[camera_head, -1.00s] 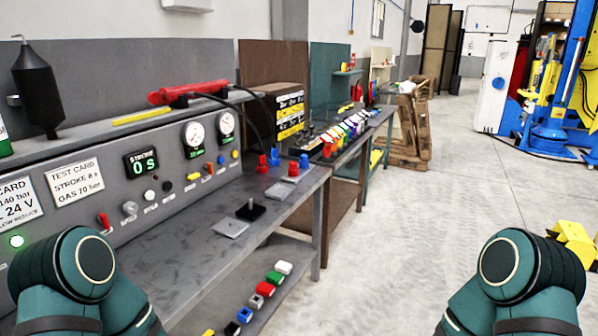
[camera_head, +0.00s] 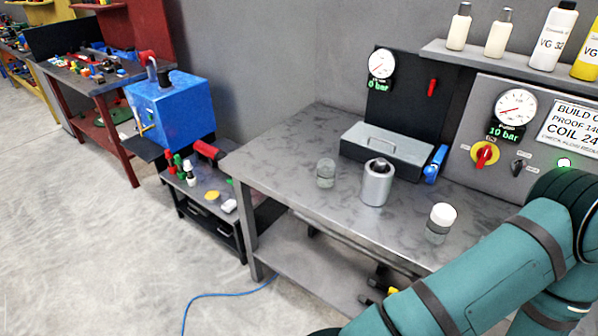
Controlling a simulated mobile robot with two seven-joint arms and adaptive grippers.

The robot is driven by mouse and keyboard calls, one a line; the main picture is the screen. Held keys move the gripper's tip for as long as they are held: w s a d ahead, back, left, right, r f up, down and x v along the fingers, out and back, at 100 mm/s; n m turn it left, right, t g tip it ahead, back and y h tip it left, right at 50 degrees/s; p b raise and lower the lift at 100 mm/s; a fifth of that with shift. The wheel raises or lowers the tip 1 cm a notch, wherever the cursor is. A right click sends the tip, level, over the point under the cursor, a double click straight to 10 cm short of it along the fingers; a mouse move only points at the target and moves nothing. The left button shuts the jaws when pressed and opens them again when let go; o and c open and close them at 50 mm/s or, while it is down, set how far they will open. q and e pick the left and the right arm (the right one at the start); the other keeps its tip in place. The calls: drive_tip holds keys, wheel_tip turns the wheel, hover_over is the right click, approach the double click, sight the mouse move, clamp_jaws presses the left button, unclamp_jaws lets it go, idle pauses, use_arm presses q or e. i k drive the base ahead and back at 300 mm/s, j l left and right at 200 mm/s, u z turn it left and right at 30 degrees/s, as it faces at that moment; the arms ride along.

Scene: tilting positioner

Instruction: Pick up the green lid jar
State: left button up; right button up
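A small clear jar (camera_head: 326,175) stands on the grey metal bench, left of a steel cylinder. Its top looks pale grey-green, but the lid colour is hard to tell. A second clear jar with a white lid (camera_head: 440,222) stands nearer the bench's front edge, to the right, close to my teal arm. No clearly green lid shows on the bench top. My arm crosses the lower right of the view, covering part of the bench. Neither gripper can be seen.
The steel cylinder (camera_head: 377,182) stands between the jars. A low black cart (camera_head: 211,221) stands left of the bench (camera_head: 283,150). Open floor lies left; a blue cable (camera_head: 215,295) crosses it.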

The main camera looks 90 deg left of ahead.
sight(326, 168)
drive_tip(key=u, duration=2.75)
